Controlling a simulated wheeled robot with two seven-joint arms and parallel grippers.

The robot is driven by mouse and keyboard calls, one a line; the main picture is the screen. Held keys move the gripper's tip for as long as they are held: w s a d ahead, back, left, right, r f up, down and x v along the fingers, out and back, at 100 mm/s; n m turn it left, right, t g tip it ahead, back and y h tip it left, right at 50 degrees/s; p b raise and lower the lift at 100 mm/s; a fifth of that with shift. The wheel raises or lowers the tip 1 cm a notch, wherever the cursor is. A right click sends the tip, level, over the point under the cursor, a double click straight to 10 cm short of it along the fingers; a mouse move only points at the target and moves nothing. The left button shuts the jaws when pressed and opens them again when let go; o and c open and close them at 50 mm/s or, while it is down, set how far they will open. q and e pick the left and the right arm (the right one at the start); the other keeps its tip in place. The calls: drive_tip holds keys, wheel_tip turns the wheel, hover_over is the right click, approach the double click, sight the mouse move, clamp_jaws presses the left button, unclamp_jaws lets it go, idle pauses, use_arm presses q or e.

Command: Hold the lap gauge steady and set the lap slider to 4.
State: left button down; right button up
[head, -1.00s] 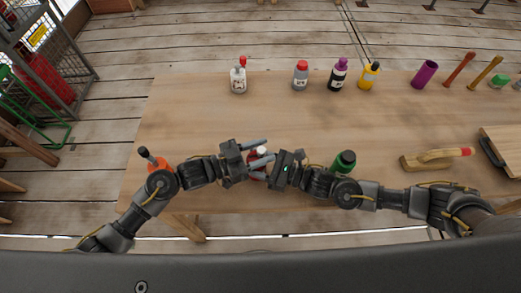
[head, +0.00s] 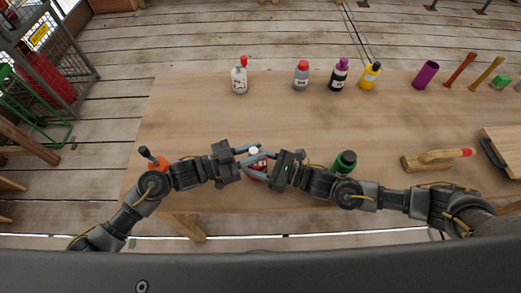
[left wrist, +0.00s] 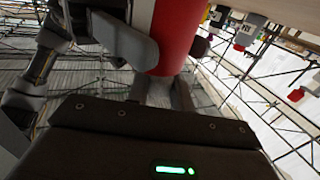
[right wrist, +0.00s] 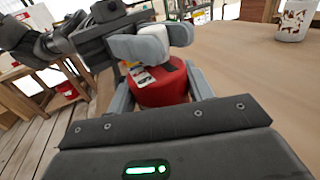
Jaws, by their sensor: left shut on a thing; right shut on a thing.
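The lap gauge (head: 257,172) is a red, roughly cylindrical body with a white top piece (head: 254,150), near the front edge of the table. In the right wrist view the gauge (right wrist: 160,90) stands between the fingers of my right gripper (right wrist: 162,92), which is shut on it. My left gripper (head: 251,154) is shut at the top of the gauge, its fingers close together around a small part that I take for the lap slider. The fingers hide that part and its scale, so its setting cannot be read. The left wrist view shows the red body (left wrist: 178,35) close up.
A green-capped bottle (head: 345,162) stands just right of my right gripper. An orange item with a dark handle (head: 158,162) is by my left forearm. Several bottles, including a grey one (head: 301,76), line the far edge. The table (head: 215,120) between is clear.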

use_arm(q)
drive_tip(key=shift+a, duration=0.6)
drive_tip(key=c, duration=1.2)
unclamp_jaws()
drive_tip(key=shift+c, duration=0.2)
drive_tip(key=v, duration=1.2)
use_arm(e)
drive_tip(key=o, duration=1.1)
drive_tip(key=shift+o, duration=0.2)
